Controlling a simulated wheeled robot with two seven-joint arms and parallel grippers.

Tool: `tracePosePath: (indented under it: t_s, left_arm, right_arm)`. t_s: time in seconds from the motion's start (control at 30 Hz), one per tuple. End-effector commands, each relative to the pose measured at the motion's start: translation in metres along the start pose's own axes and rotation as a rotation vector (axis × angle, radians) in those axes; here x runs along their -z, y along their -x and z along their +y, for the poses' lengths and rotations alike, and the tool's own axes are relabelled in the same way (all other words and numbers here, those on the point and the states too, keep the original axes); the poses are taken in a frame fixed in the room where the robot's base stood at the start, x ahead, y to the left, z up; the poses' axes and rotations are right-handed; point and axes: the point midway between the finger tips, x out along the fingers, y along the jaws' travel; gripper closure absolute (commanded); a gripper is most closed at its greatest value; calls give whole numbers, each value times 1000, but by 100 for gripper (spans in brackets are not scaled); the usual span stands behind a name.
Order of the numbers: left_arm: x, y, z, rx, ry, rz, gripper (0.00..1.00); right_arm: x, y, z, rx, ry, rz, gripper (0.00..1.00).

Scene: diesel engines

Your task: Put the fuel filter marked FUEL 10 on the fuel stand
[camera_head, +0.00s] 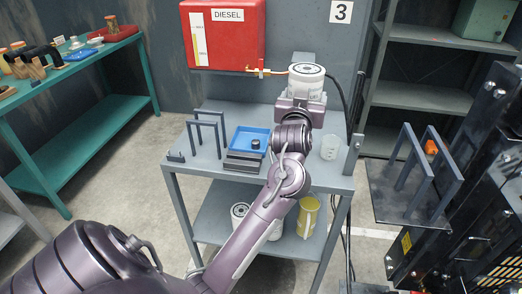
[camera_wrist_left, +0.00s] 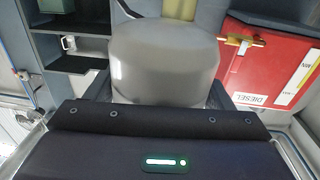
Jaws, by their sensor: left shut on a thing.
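A white, round fuel filter (camera_head: 305,79) with a dark ring on its top is upright at the back of the grey metal stand (camera_head: 180,158), below and right of the red tank marked DIESEL. My left gripper (camera_head: 303,98) is shut on the filter from the front. In the left wrist view the filter (camera_wrist_left: 165,60) fills the space between the fingers, and its side looks plain grey. I cannot read FUEL 10 on it. Whether its base touches the stand is hidden by my gripper. My right gripper is not in view.
The red DIESEL tank (camera_head: 224,36) hangs on the wall, with an orange pipe and valve (camera_head: 261,71) near the filter. On the stand are a blue tray (camera_head: 250,139), grey frames (camera_head: 206,133) and a clear beaker (camera_head: 330,147). A yellow jug (camera_head: 308,217) stands on the lower shelf.

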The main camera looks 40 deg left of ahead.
Motion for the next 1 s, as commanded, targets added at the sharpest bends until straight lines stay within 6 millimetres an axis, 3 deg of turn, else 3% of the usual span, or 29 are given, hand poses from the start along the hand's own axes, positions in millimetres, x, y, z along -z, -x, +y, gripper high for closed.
tracePosePath:
  t_s: [0.1,0.23,0.47,0.7,1.0]
  left_arm:
    - [18,-11,-10,32,1,4,58]
    - [10,-14,-13,44,-3,-1,58]
    - [-48,-14,-14,43,-6,-4,58]
    - [-107,-14,-14,42,-4,-1,58]
    - [-140,-13,-14,42,-1,2,58]
  right_arm:
    - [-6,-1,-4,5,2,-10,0]
    - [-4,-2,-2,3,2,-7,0]
    - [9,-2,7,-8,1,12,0]
    - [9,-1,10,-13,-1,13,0]
    - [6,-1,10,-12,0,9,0]
